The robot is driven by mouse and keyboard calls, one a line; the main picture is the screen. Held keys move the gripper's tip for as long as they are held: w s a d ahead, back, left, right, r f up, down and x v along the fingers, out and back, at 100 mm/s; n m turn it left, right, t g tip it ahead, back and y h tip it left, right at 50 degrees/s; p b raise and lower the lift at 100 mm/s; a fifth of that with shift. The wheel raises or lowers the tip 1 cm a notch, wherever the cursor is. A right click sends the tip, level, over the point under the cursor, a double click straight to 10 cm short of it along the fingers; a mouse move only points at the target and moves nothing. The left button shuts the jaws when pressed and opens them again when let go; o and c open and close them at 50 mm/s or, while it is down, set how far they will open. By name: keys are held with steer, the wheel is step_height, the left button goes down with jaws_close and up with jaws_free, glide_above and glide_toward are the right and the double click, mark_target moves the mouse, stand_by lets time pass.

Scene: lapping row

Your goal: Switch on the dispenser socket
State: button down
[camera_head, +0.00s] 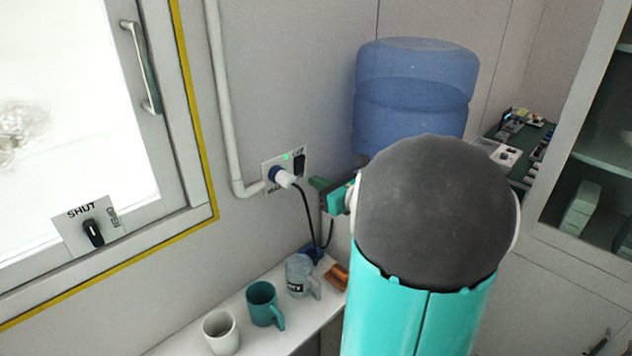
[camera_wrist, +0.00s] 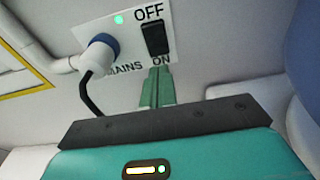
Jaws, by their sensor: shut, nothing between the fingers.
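The dispenser socket is a white wall plate (camera_head: 270,166) marked MAINS, with a lit green light (camera_wrist: 118,19). Its black switch (camera_wrist: 155,39) sits between the word OFF above and ON below; it also shows in the head view (camera_head: 299,165). A white and blue plug (camera_wrist: 100,52) with a black cable is in the socket. My gripper (camera_wrist: 156,72) is shut and empty, its green fingertips just below the switch near the word ON. In the head view my gripper (camera_head: 316,183) is right of the plug. I cannot tell whether it touches the plate.
The blue water bottle (camera_head: 412,85) stands right of the socket, partly behind my arm. A shelf below holds a white mug (camera_head: 221,332), a teal mug (camera_head: 262,303) and a clear mug (camera_head: 299,274). A window with a handle (camera_head: 147,65) is at left; a cabinet (camera_head: 585,150) is at right.

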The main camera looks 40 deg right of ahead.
steer(key=s+f, duration=0.1)
steer(key=s, duration=0.9)
steer(key=shift+s+d+f, duration=0.15)
steer(key=shift+s+d, duration=0.05)
steer(key=w+a+n+g+y, duration=0.2)
steer(key=a+n+g+y, duration=0.55)
steer(key=a+n, duration=1.25)
steer(key=s+a+n+g+h, duration=0.1)
steer(key=s+a+n+h, duration=0.3)
steer(key=a+n, duration=0.2)
steer(key=s+a+r+n+g+h, duration=0.1)
steer(key=s+a+n+h, duration=0.3)
steer(key=n, duration=0.5)
steer(key=a+g, duration=0.1)
steer(key=a, duration=0.1)
steer(key=shift+a+n, duration=0.3)
steer(key=shift+a, duration=0.05)
steer(key=shift+s+d+g, duration=0.1)
steer(key=shift+d+g, duration=0.05)
steer(key=shift+g, duration=0.1)
